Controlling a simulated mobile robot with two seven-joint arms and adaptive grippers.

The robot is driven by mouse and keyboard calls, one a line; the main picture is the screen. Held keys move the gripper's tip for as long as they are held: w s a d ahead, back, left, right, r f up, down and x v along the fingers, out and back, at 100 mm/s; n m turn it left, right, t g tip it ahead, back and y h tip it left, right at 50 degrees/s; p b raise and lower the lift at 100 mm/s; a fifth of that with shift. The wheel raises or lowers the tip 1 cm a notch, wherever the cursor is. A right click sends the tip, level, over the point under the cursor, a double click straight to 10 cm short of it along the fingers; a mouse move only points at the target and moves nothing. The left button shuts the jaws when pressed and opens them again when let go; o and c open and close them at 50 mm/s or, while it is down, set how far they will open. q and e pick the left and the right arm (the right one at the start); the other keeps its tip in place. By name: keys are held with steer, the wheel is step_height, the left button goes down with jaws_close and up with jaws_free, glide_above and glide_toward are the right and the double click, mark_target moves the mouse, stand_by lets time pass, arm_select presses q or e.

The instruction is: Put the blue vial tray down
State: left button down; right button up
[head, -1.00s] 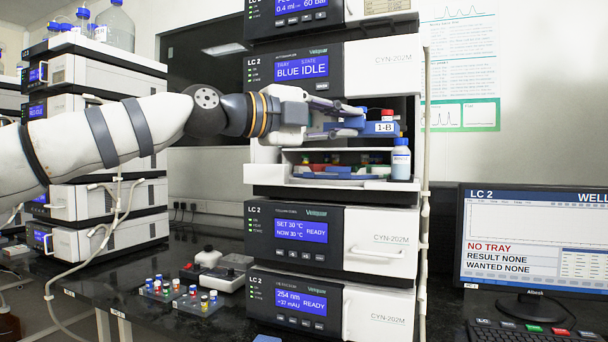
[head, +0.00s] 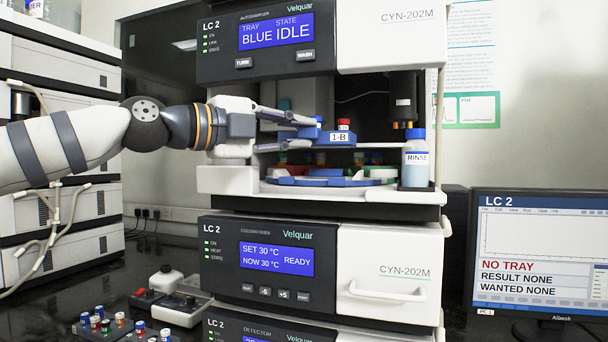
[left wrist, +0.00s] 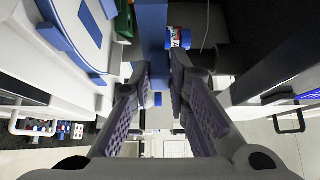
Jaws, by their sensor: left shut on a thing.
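The blue vial tray (head: 343,141), labelled 1-B, is held up inside the open bay of the LC 2 autosampler. A red-capped vial (head: 344,125) stands on it. My left gripper (head: 313,133) reaches in from the left, shut on the tray's blue handle; the handle also shows between its fingers in the left wrist view (left wrist: 153,40). Below the tray, apart from it, is a carousel with a flat blue part (head: 320,182) in front and red and green parts behind. The tray's far side is hidden. My right gripper is not in view.
A RINSE bottle (head: 415,168) with a blue cap stands at the bay's right front. A dark needle unit (head: 404,100) hangs above it. The autosampler's upper housing (head: 270,40) is close above. The monitor (head: 545,245) reads NO TRAY. Small vial racks (head: 100,328) sit on the bench.

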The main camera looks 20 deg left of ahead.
arm_select(q)
step_height(320, 180, down, 6)
steer(key=shift+s+r, duration=0.1)
steer(key=shift+s, duration=0.05)
steer(key=shift+f, duration=0.2)
steer(key=c, duration=1.8)
jaws_free()
